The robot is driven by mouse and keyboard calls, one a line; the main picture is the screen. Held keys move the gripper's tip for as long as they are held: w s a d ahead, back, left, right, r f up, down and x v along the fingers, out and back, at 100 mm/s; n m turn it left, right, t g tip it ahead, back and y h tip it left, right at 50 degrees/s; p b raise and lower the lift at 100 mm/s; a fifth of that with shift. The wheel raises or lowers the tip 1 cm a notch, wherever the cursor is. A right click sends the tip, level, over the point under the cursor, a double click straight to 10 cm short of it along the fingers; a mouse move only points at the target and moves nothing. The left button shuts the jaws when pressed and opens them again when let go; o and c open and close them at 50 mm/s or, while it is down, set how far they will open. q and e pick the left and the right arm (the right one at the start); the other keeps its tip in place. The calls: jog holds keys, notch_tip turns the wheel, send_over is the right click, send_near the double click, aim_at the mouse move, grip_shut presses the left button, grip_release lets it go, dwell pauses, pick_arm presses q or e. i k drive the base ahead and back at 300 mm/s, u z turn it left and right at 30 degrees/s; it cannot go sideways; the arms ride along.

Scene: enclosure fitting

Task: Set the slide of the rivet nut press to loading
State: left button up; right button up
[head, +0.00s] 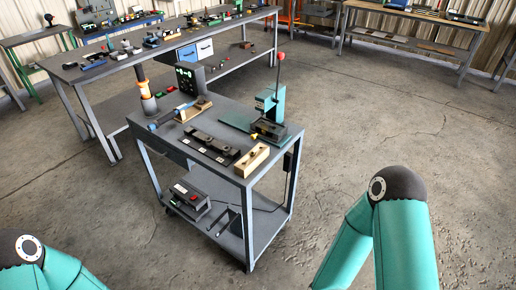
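The teal press (265,105), which looks like the rivet nut press, stands at the back right corner of a grey cart (220,119). Its lever rises upright to a red knob (281,56). A dark block (268,130) sits at the front of its green base and may be the slide; its position is too small to tell. Only teal links of my two arms show, at the bottom left and the bottom right. Both grippers are out of view, and neither arm reaches the cart.
The cart top also holds a dark fixture rail (214,147), a wooden block (251,160) and a dark panel box with green lights (189,77). A grey machine (190,199) is on the lower shelf. A long workbench (150,50) stands behind. Floor right of the cart is clear.

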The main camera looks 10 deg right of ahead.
aim_at(275, 139)
jog(key=u, duration=1.25)
jog(key=i, duration=1)
jog(key=z, duration=1.2)
